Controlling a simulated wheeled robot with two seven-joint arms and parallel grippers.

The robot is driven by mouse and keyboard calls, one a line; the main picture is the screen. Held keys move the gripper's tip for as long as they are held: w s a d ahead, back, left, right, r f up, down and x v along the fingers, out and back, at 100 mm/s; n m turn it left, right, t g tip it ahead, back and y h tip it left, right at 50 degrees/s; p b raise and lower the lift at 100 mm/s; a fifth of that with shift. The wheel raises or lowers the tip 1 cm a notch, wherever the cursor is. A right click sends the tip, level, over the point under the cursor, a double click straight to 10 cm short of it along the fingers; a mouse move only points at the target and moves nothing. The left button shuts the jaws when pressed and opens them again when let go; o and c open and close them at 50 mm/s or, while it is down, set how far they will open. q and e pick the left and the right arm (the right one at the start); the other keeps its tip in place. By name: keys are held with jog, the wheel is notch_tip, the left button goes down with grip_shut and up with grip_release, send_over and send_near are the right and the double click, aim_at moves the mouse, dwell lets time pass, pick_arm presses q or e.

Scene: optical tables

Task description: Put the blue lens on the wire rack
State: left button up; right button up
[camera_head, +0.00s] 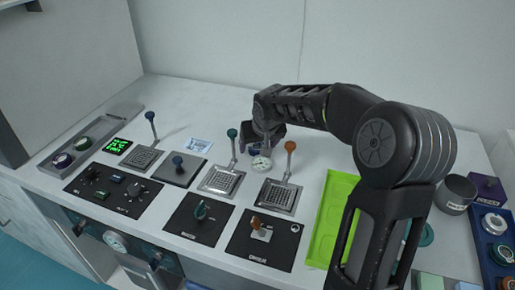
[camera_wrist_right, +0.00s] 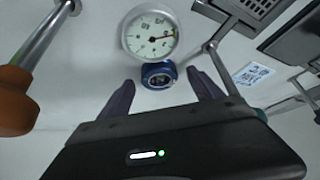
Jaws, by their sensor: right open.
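The blue lens (camera_wrist_right: 158,75) is a small blue-rimmed disc with a dark centre, on the white bench top just beside a round dial gauge. In the head view it is a small blue patch (camera_head: 254,149), partly hidden by my right gripper (camera_head: 267,137). In the wrist view my right gripper (camera_wrist_right: 160,78) is open, with its two fingers apart on either side of the lens. I cannot tell whether either finger touches it. I cannot make out a wire rack for certain. My left gripper is not in view.
The dial gauge (camera_head: 261,163) stands close to the lens. Levers with a green knob (camera_head: 232,133) and an orange knob (camera_head: 290,146) rise nearby. A green tray (camera_head: 327,217) lies to the right, partly behind my arm. A grey rack (camera_head: 101,133) with round items is at left.

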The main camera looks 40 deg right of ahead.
aim_at(258, 148)
jog(key=shift+f, duration=0.1)
jog(key=shift+c, duration=0.4)
grip_shut()
notch_tip(258, 148, up, 10)
dwell(1.2)
dwell(0.5)
